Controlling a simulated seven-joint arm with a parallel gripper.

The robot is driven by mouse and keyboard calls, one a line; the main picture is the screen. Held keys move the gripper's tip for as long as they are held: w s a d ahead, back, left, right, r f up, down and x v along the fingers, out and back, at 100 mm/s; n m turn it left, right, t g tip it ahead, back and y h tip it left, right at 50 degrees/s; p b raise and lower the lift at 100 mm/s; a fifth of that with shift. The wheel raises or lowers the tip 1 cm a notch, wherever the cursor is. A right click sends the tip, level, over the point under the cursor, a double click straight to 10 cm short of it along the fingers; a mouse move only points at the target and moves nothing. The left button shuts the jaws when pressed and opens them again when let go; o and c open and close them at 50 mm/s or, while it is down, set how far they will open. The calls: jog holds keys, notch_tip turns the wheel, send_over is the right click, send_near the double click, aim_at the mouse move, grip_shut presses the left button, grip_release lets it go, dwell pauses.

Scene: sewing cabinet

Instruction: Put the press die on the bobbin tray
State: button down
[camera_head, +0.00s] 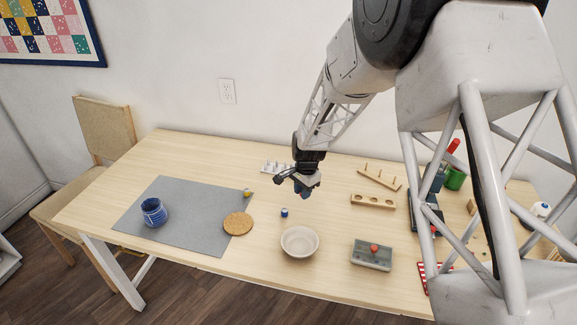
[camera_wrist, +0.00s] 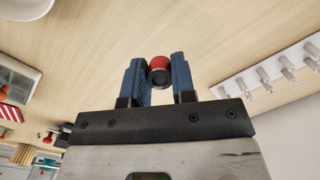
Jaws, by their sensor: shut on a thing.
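My gripper (camera_head: 304,192) hangs above the back middle of the table. In the wrist view, its blue fingers (camera_wrist: 157,78) are shut on a small red cylinder with a dark round end (camera_wrist: 159,65), which I take to be the press die. It is hidden in the head view. A white rack with several silver pegs (camera_wrist: 288,71) lies to the right in the wrist view; it also shows behind my gripper in the head view (camera_head: 272,168). A grey tray (camera_head: 371,257) with a red ball stands front right. I cannot tell which is the bobbin tray.
A cream bowl (camera_head: 300,243) and a small blue spool (camera_head: 284,212) stand below my gripper. A wooden block with holes (camera_head: 373,201) and a pegged wooden rack (camera_head: 380,180) are to the right. On the left, a grey mat (camera_head: 180,222) bears a blue cup (camera_head: 154,212).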

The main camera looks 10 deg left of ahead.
jog(key=m, duration=0.2)
jog(key=r+m, duration=0.1)
jog(key=m, duration=0.3)
jog(key=shift+w+r+m+y, duration=0.25)
jog(key=shift+w+m+y, duration=0.05)
jog(key=shift+y, duration=0.1)
jog(key=m, duration=0.2)
jog(key=r+m, duration=0.1)
jog(key=shift+w+a+m+y, duration=0.1)
jog(key=shift+w+m+y, duration=0.05)
jog(key=shift+m+y, duration=0.2)
jog(key=m, duration=0.2)
jog(key=m+t, duration=0.1)
jog(key=shift+w+r+m, duration=0.2)
jog(key=shift+r+m, duration=0.15)
jog(key=shift+w+a, duration=0.1)
jog(key=w+a, duration=0.3)
jog(key=w, duration=0.4)
jog(key=w+a+f, duration=0.1)
jog(key=w+a, duration=0.2)
jog(key=w, duration=0.4)
jog(key=shift+w+a+f, duration=0.2)
jog(key=shift+a+f, duration=0.05)
jog(key=shift+d+x, duration=0.15)
jog(key=shift+x, duration=0.7)
jog(key=shift+d+x, duration=0.2)
jog(key=shift+x, duration=0.65)
